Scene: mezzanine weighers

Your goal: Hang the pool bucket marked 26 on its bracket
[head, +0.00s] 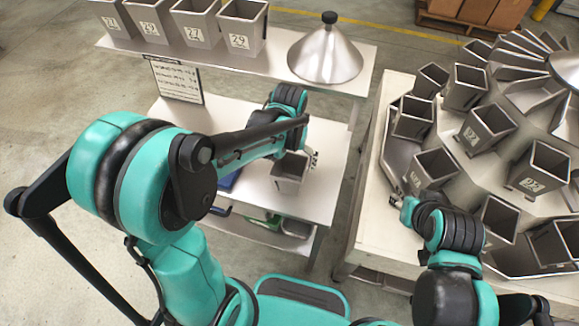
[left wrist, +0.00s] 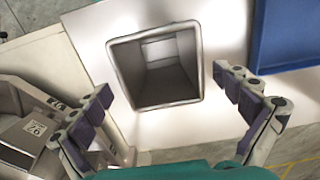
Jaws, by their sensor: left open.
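In the left wrist view I look down into this bucket (left wrist: 157,100), which is empty. My left gripper (head: 300,154) is above it, open, and its fingers in the left wrist view (left wrist: 162,84) are spread to either side of the rim, apart from it. The weigher (head: 520,100) at the right carries several similar buckets around it. My right gripper (head: 400,202) is beside its lower buckets; its jaws are too small to judge.
A blue bin (left wrist: 290,35) lies close beside the bucket. A printed sign (head: 176,80) stands behind. A floor gap separates the bench from the weigher's table (head: 365,225).

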